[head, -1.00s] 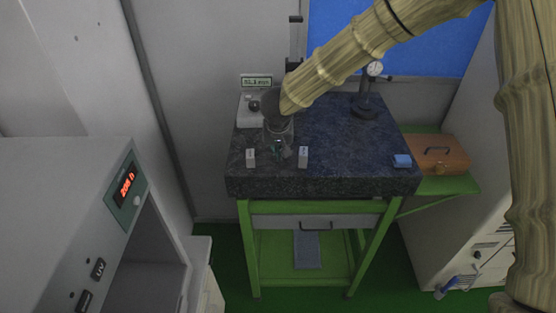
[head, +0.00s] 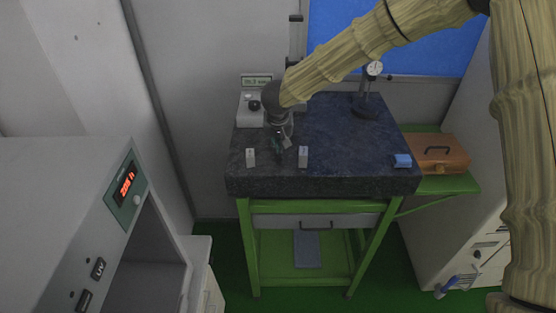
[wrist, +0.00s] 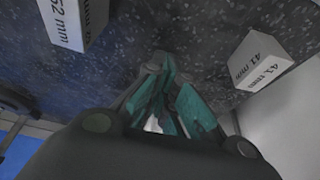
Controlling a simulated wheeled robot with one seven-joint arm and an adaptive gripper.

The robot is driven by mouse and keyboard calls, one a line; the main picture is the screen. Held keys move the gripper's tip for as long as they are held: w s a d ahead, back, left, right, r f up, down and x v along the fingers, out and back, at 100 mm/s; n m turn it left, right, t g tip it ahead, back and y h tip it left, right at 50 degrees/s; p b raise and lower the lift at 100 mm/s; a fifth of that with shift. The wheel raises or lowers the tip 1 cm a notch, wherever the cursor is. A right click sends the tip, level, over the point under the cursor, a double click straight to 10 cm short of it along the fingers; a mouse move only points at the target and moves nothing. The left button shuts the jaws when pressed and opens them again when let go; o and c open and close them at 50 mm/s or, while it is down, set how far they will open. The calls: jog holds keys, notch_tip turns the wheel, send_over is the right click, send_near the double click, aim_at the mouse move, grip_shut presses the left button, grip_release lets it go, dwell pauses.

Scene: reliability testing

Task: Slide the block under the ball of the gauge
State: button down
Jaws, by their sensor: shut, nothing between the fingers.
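Two small pale blocks stand apart near the front of the dark granite slab. The right one (head: 303,157) shows in the wrist view as the block marked 52 mm (wrist: 72,22). The left one (head: 250,157) shows there as the block marked 41 mm (wrist: 259,60). My gripper (head: 279,153) is over the slab between the two blocks, pointing down. Its green fingers (wrist: 166,95) are shut and empty. A gauge with a digital display (head: 257,80) and pale base (head: 246,118) stands at the back left, partly behind my arm. A dark round part (head: 254,105) shows on it; I cannot tell if this is the ball.
A dial gauge on a stand (head: 374,69) is at the slab's back right. A small blue object (head: 402,160) lies at the front right. A wooden case (head: 438,155) sits on the green side shelf. The slab's right middle is clear. A grey cabinet (head: 70,200) fills the lower left.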

jog(key=shift+w+f, duration=0.1)
jog(key=shift+w, duration=0.35)
jog(key=shift+v, duration=2.25)
jog(key=shift+s, duration=0.2)
